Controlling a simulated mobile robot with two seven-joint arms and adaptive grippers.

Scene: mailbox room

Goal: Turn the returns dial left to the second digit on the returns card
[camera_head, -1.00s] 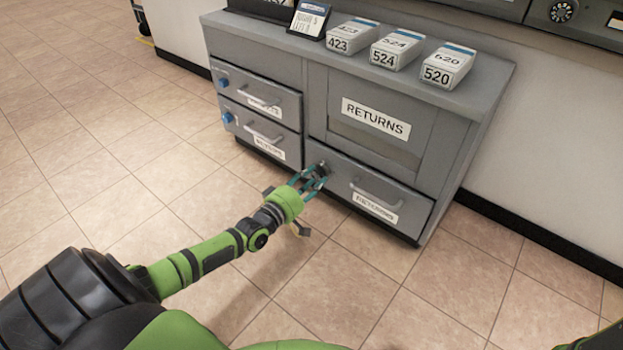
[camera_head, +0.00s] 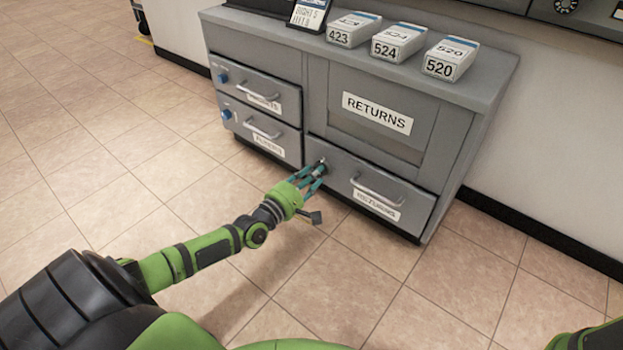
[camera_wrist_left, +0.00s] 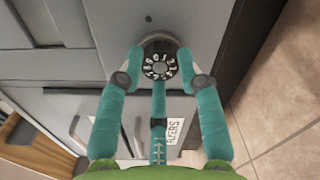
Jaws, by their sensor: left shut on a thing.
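The returns dial (camera_head: 322,164) is a small dark knob at the upper left of the lower right drawer front. In the left wrist view the dial (camera_wrist_left: 160,66) shows as a black disc with white digits, too small to read surely. My left gripper (camera_head: 316,171) has its teal fingers closed around the dial, one on each side and one below in the wrist view. The returns card (camera_head: 309,13) leans on the cabinet top, cut by the upper frame edge; its writing is not clearly legible. My right gripper is out of view.
The grey cabinet (camera_head: 490,95) has a RETURNS panel (camera_head: 376,113) and a drawer handle (camera_head: 377,190) right of the dial. Boxes marked 423 (camera_head: 341,38), 524 (camera_head: 386,50) and 520 (camera_head: 439,68) stand on top. The tiled floor in front is clear.

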